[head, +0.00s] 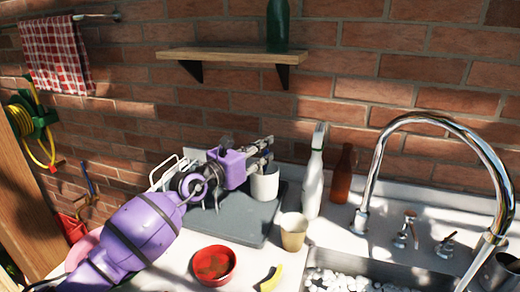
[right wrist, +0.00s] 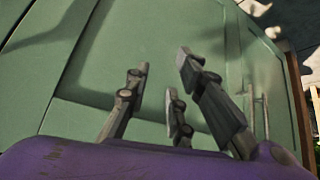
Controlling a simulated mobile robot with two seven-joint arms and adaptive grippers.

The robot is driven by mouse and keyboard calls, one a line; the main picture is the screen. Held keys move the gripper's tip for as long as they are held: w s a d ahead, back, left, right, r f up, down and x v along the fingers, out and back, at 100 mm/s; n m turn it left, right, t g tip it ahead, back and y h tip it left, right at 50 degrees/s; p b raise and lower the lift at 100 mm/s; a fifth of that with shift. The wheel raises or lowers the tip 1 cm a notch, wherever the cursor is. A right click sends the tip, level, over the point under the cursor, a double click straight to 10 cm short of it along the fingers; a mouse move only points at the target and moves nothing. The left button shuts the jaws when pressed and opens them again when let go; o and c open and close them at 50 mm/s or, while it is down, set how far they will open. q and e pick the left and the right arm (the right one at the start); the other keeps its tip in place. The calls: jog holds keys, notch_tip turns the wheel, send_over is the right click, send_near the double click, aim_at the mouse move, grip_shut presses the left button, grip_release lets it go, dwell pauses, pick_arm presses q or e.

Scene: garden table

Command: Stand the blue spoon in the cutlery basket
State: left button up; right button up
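My left gripper (head: 264,154) reaches over the grey drying mat (head: 245,233), its fingers just above a pale cup-shaped container (head: 265,184). I cannot tell whether this container is the cutlery basket, or whether the fingers touch it. The fingers are small and partly overlapping, so their opening and any grip are unclear. I cannot make out the blue spoon in either view. In the right wrist view my right gripper (right wrist: 160,85) has its fingers apart with nothing visible between them, in front of a green panel (right wrist: 100,65).
A white rack (head: 165,170) stands behind my left arm. A beige cup (head: 293,232), red bowl (head: 213,264) and yellow object (head: 271,279) are in front. A white bottle (head: 314,178) and brown bottle (head: 342,175) stand right, near the sink (head: 400,275) and tall faucet (head: 369,180).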

pick_arm(q)
jog(key=shift+o, duration=0.2)
jog(key=v, duration=1.2)
dwell(0.6)
